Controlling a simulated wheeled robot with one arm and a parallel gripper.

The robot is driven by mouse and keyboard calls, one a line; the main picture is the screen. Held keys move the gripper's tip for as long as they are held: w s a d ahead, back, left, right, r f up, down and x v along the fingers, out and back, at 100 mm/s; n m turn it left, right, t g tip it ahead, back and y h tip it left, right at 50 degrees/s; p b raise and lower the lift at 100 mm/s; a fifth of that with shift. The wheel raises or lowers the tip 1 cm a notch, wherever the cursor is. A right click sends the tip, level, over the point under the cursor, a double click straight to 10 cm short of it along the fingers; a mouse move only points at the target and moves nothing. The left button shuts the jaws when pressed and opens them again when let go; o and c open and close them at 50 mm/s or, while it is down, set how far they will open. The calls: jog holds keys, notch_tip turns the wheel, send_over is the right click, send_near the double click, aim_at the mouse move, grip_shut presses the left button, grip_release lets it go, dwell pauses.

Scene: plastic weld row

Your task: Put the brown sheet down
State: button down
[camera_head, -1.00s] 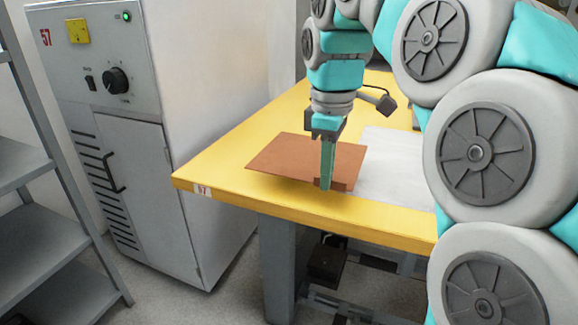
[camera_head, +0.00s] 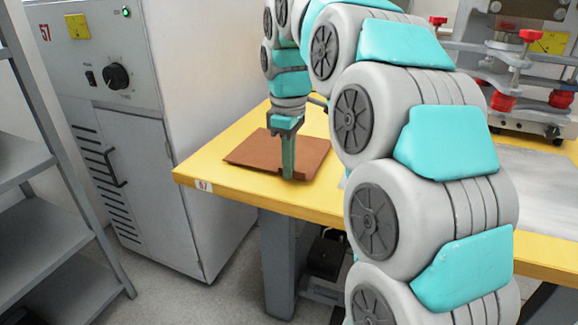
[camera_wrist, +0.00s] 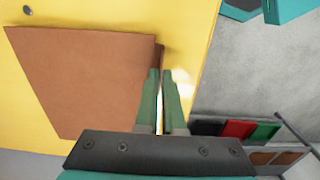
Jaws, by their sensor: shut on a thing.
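The brown sheet (camera_head: 270,152) is flat and roughly square, at the left end of the yellow table (camera_head: 215,165). It looks to be on or just above the tabletop; I cannot tell whether it touches fully. My gripper (camera_head: 288,174) points down at the sheet's front right part and is shut on its edge. In the wrist view, the sheet (camera_wrist: 85,75) spreads to the left over the yellow top, and the green fingers of my gripper (camera_wrist: 161,75) meet at a small block or tab on its edge.
A grey cabinet (camera_head: 150,150) with a dial stands left of the table, and a grey shelf rack (camera_head: 50,230) is at far left. A pale plate (camera_head: 540,185) and a machine with red knobs (camera_head: 520,70) are on the table's right. Colored sheets (camera_wrist: 238,130) show below in the wrist view.

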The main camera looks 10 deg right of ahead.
jog(key=shift+f, duration=0.5)
jog(key=c, duration=1)
grip_release()
jog(key=shift+r+p, duration=0.55)
jog(key=shift+r, duration=3.4)
jog(key=shift+f, duration=0.1)
jog(key=s+f+m, duration=0.3)
jog(key=s+f, duration=0.4)
jog(key=s, duration=0.3)
jog(key=s+f+m+g, duration=0.1)
jog(key=s+f+m, duration=0.3)
jog(key=s+f, duration=0.3)
jog(key=s+d+f+m, duration=0.1)
jog(key=s+f+m, duration=0.2)
jog(key=s+f, duration=0.4)
jog(key=shift+s+f+m+g, duration=0.15)
jog(key=shift+s+m+g, duration=0.05)
jog(key=shift+s, duration=1.8)
jog(key=shift+s+f+m+g, duration=0.15)
jog(key=shift+s+m+g, duration=0.05)
jog(key=shift+s, duration=1.8)
